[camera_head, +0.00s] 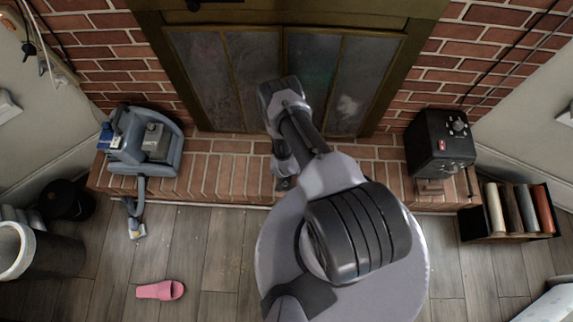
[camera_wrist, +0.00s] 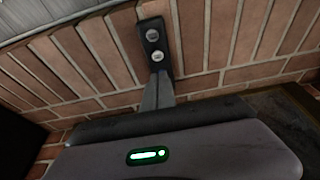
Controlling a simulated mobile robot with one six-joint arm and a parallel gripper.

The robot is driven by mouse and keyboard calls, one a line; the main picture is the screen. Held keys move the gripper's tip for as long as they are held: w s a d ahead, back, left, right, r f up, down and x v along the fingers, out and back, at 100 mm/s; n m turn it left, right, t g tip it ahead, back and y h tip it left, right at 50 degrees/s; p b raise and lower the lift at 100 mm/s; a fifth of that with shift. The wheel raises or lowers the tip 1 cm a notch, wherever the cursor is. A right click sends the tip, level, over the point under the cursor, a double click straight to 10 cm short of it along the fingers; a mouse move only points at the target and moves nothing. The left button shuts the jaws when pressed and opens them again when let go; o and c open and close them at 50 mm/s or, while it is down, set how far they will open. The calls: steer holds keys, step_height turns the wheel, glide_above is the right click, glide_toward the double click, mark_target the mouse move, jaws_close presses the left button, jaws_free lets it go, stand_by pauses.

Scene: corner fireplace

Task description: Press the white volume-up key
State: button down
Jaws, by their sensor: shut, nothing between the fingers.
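A small dark keypad (camera_wrist: 141,28) lies against the brick in the wrist view. It carries two round pale keys, an upper key (camera_wrist: 153,32) and a lower key (camera_wrist: 154,55). I cannot read their markings, so I cannot tell which one is volume-up. My gripper (camera_wrist: 157,76) is shut and empty, its narrow fingers pointing at the keypad's lower end, just below the lower key. I cannot tell whether the tips touch it. In the head view my gripper (camera_head: 284,182) is low over the front of the brick hearth, and the keypad cannot be made out clearly there.
The brick hearth (camera_head: 226,176) runs below the glass fireplace doors (camera_head: 240,75). A blue-grey machine (camera_head: 130,150) stands on its left, a black box with knobs (camera_head: 438,142) on its right. A pink slipper (camera_head: 160,290) lies on the floor; a book crate (camera_head: 508,237) stands right.

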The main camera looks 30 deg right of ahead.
steer(key=p+v, duration=0.1)
steer(key=v, duration=0.3)
steer(key=shift+r, duration=0.15)
stand_by(0.4)
